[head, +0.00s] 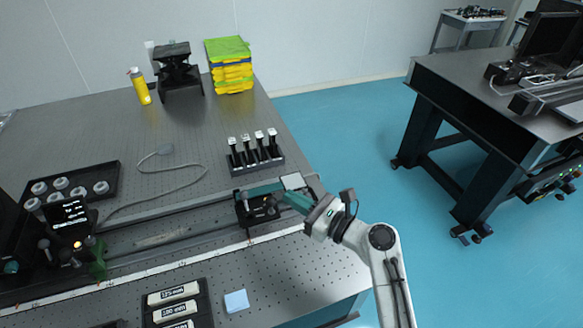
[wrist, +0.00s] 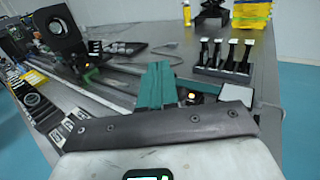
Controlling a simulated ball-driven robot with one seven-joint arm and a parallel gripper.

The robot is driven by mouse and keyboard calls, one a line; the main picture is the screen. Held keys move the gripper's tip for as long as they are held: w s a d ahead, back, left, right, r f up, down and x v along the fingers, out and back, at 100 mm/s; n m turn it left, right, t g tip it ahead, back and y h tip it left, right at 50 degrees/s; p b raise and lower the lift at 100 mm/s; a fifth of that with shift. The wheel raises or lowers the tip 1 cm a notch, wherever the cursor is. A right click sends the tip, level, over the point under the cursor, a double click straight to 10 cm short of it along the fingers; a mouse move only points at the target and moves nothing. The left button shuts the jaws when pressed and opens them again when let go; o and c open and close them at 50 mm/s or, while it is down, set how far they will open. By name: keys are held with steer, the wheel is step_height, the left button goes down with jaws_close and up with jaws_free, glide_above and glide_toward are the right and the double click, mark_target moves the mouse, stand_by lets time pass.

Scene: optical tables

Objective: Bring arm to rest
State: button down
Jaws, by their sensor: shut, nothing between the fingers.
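My gripper (head: 283,193) reaches in from the right over the front right part of the optical table (head: 105,120). Its teal fingers are together and empty; they also show in the wrist view (wrist: 157,84), side by side. In the head view the fingers lie across a dark carriage (head: 258,212) on the rail. I cannot tell whether they touch it. My arm is stretched out from the lower right.
A rack of black-and-white holders (head: 254,151) stands just behind my gripper. The rail (head: 160,238) runs left to a dark screen device (head: 68,215). A labelled box tray (head: 178,306) and blue pad (head: 236,301) lie in front.

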steer(key=s+d+f+n+g+h+b, duration=0.1)
steer(key=s+d+f+n+g+h, duration=0.2)
steer(key=s+d+f+n, duration=0.35)
steer(key=s+d+f+n+g+h, duration=0.3)
steer(key=s+f+n, duration=0.5)
steer(key=s, duration=0.2)
steer(key=s+d+n+g+h, duration=0.1)
steer(key=s+d+n+h, duration=0.1)
steer(key=s, duration=0.5)
steer(key=s+d+f+n+g+h+b, duration=0.1)
steer(key=s+d+n+g+h, duration=0.1)
steer(key=s+d+n, duration=0.3)
steer(key=s+d+n+g+h, duration=0.2)
steer(key=s+d+n+h, duration=0.2)
steer(key=s, duration=0.5)
steer(key=d, duration=0.2)
steer(key=shift+s+d+f, duration=0.2)
steer(key=shift+s+d, duration=0.1)
steer(key=shift+s, duration=0.1)
